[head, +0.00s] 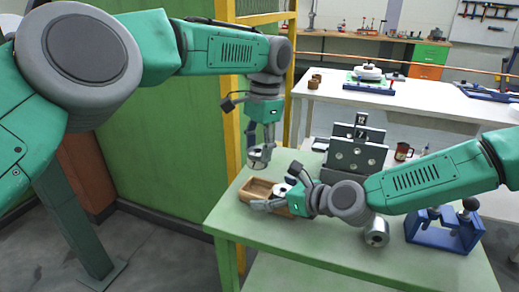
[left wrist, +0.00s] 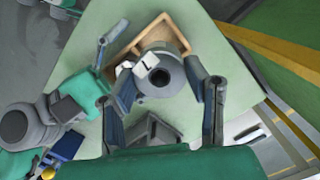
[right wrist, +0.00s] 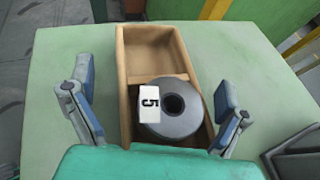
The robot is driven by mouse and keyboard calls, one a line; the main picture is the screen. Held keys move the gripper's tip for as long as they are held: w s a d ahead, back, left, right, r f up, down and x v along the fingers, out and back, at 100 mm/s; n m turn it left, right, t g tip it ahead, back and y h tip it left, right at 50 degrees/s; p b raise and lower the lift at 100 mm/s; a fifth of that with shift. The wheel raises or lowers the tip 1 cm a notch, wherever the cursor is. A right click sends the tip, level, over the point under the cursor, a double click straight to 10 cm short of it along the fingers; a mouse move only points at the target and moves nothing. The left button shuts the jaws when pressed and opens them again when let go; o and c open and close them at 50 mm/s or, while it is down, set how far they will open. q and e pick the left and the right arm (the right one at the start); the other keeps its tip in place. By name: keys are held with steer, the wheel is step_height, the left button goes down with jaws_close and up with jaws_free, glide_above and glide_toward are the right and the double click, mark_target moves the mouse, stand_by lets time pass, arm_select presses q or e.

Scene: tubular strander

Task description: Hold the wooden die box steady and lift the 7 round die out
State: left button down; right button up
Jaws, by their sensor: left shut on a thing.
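The wooden die box (head: 226,199) lies on the green table near its left edge. In the right wrist view the box (right wrist: 123,85) has an empty far compartment and a grey round die (right wrist: 180,125) tagged 5 in the near one. My left gripper (head: 260,160) is shut on a grey round die (left wrist: 160,78), held above the box. That die has a white tag (left wrist: 146,64), its mark too small to read surely. My right gripper (right wrist: 155,95) is open, with one finger on each side of the box; contact with its walls is not clear.
A dark rack (head: 354,155) with round holes and number tags stands behind my right arm. A brown mug (head: 403,152), a metal cylinder (head: 377,231) and a blue stand (head: 443,233) are to the right. A yellow post (head: 230,110) and green wall are close behind my left arm.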

arm_select(q)
steer(key=shift+d+r, duration=0.15)
arm_select(e)
steer(key=shift+d, duration=0.15)
steer(key=shift+d+r, duration=0.1)
